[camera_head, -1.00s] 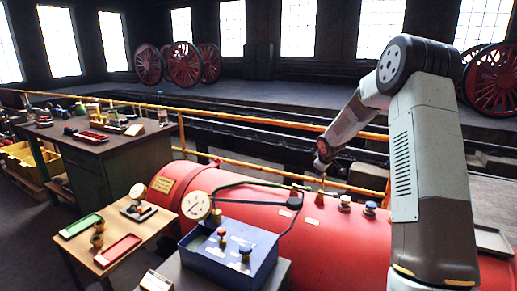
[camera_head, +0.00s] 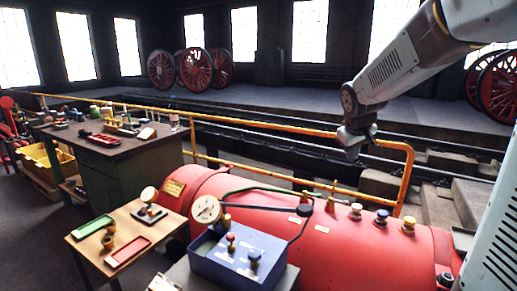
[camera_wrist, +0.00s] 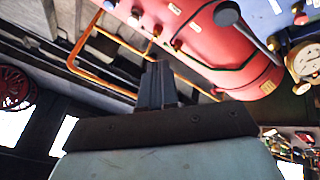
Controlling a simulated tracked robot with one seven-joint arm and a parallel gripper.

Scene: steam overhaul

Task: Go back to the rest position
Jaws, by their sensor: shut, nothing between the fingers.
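My gripper (camera_head: 353,152) hangs in the air above and behind the red boiler (camera_head: 330,246), near the yellow rail. Its fingers are closed together and empty. In the wrist view my gripper (camera_wrist: 158,75) shows as two dark fingers side by side with no gap, apart from the red boiler (camera_wrist: 215,45). My arm reaches in from the upper right of the head view.
A yellow rail (camera_head: 262,126) runs behind the boiler. A blue box (camera_head: 236,258) with knobs and a pressure gauge (camera_head: 206,209) stands in front. A small wooden table (camera_head: 88,245) holds green and red trays. A cluttered workbench (camera_head: 118,152) stands at left. Red wheels (camera_head: 196,68) stand far back.

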